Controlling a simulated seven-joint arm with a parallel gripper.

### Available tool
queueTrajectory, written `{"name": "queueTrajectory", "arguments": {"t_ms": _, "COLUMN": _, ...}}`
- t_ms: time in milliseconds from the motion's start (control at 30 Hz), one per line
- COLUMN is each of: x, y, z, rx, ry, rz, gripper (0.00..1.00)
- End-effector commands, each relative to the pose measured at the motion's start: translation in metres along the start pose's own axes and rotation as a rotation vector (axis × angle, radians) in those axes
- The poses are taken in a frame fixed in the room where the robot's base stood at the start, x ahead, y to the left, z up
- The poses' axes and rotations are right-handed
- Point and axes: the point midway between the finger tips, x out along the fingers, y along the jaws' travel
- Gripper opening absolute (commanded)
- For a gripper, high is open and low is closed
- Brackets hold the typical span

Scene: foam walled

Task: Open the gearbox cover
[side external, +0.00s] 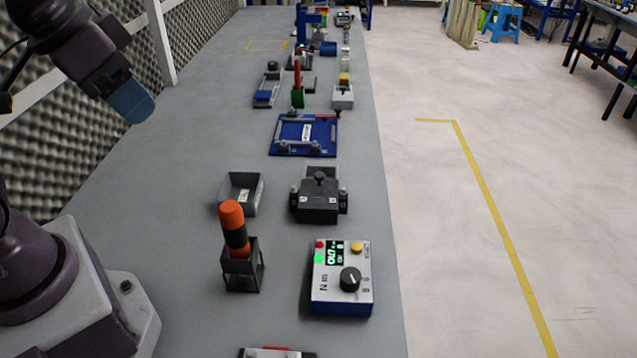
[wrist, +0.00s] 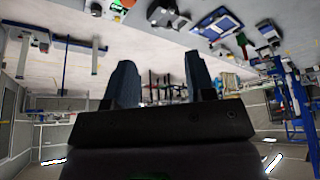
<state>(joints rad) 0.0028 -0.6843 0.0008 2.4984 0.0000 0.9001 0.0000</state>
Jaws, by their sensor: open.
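The dark grey gearbox (side external: 319,207) stands on the bench in the side view, right of the middle. Its cover (side external: 319,185) lies on top and bears a round black knob. A dark block at the top edge of the wrist view, probably the gearbox (wrist: 165,13), is partly cut off. My gripper (side external: 138,108) is high at the upper left of the side view, far from the gearbox. In the wrist view its two blue fingers (wrist: 158,80) stand apart with nothing between them.
A small grey open bin (side external: 226,196) is left of the gearbox. Nearer are a black holder (side external: 243,275) with an orange-topped tool and a control box (side external: 342,300). A blue fixture (side external: 281,150) lies beyond. The bench's left part is clear beside the foam wall.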

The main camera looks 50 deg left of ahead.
Motion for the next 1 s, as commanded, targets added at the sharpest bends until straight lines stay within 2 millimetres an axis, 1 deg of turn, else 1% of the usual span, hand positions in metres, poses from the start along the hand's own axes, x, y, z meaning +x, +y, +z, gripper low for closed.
{"name": "queueTrajectory", "arguments": {"t_ms": 33, "x": 0.009, "y": 0.000, "z": -0.003, "rx": 0.000, "ry": -0.046, "rz": 0.001, "gripper": 0.50}}
{"name": "queueTrajectory", "arguments": {"t_ms": 67, "x": 0.013, "y": 0.000, "z": -0.006, "rx": -0.001, "ry": -0.069, "rz": 0.002, "gripper": 0.50}}
{"name": "queueTrajectory", "arguments": {"t_ms": 167, "x": 0.030, "y": 0.000, "z": -0.026, "rx": -0.009, "ry": -0.148, "rz": 0.005, "gripper": 0.50}}
{"name": "queueTrajectory", "arguments": {"t_ms": 267, "x": 0.050, "y": -0.001, "z": -0.051, "rx": -0.068, "ry": -0.217, "rz": 0.001, "gripper": 0.50}}
{"name": "queueTrajectory", "arguments": {"t_ms": 367, "x": 0.074, "y": -0.002, "z": -0.077, "rx": -0.163, "ry": -0.279, "rz": -0.013, "gripper": 0.50}}
{"name": "queueTrajectory", "arguments": {"t_ms": 400, "x": 0.085, "y": -0.002, "z": -0.087, "rx": -0.209, "ry": -0.301, "rz": -0.021, "gripper": 0.50}}
{"name": "queueTrajectory", "arguments": {"t_ms": 467, "x": 0.104, "y": -0.003, "z": -0.102, "rx": -0.284, "ry": -0.334, "rz": -0.037, "gripper": 0.50}}
{"name": "queueTrajectory", "arguments": {"t_ms": 567, "x": 0.139, "y": -0.004, "z": -0.124, "rx": -0.426, "ry": -0.383, "rz": -0.074, "gripper": 0.50}}
{"name": "queueTrajectory", "arguments": {"t_ms": 600, "x": 0.153, "y": -0.004, "z": -0.133, "rx": -0.489, "ry": -0.399, "rz": -0.092, "gripper": 0.50}}
{"name": "queueTrajectory", "arguments": {"t_ms": 800, "x": 0.226, "y": -0.006, "z": -0.165, "rx": -0.823, "ry": -0.443, "rz": -0.197, "gripper": 0.50}}
{"name": "queueTrajectory", "arguments": {"t_ms": 900, "x": 0.257, "y": -0.007, "z": -0.178, "rx": -1.008, "ry": -0.438, "rz": -0.252, "gripper": 0.50}}
{"name": "queueTrajectory", "arguments": {"t_ms": 1000, "x": 0.273, "y": -0.007, "z": -0.195, "rx": -1.194, "ry": -0.406, "rz": -0.289, "gripper": 0.50}}
